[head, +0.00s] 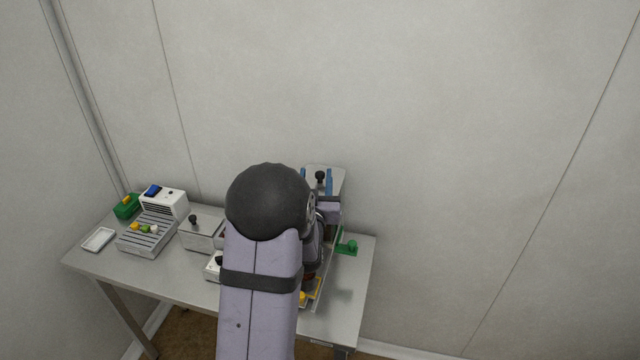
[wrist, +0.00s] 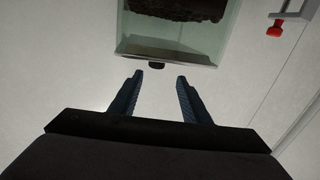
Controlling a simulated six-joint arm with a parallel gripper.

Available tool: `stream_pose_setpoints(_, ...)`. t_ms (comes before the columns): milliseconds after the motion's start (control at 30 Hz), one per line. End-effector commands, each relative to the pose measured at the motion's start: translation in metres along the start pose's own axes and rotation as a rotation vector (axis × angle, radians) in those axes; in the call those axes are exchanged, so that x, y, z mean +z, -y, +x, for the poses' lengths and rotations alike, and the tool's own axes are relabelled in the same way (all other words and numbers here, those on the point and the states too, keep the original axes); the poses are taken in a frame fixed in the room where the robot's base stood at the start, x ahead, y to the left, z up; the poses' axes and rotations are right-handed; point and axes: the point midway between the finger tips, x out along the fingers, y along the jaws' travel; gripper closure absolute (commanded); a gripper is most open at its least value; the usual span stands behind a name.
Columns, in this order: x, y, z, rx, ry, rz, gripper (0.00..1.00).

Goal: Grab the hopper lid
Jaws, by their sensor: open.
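The hopper lid (head: 338,174) seems to be the pale flat panel at the back right of the table in the head view, with a black knob (head: 320,177) on it. My gripper (wrist: 160,75) is open and empty, its two blue fingers apart. In the head view the fingers show on the left and right of the black knob. In the wrist view a small dark knob (wrist: 156,65) lies just beyond the fingertips, between their lines, below a glassy box with dark brown contents. My arm hides much of the machine under the lid.
The metal table (head: 190,275) carries a ribbed tray unit (head: 150,236), a metal box with a black knob (head: 200,232), a green box (head: 127,207) and a white dish (head: 98,240) on the left. A green part (head: 348,247) juts out on the right. Walls stand behind.

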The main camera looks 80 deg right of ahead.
Motion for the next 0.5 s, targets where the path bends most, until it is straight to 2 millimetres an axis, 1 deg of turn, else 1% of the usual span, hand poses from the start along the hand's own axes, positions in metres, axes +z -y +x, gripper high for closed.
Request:
stream_pose_setpoints(33, 0.015, -0.004, 0.004, 0.0, 0.017, 0.009, 0.57)
stream_pose_setpoints(133, 0.023, -0.008, 0.007, -0.005, 0.038, 0.022, 0.57)
stream_pose_setpoints(333, 0.024, -0.008, 0.011, -0.007, 0.046, 0.027, 0.57)
stream_pose_setpoints(500, 0.022, -0.008, 0.023, -0.007, 0.045, 0.026, 0.57)
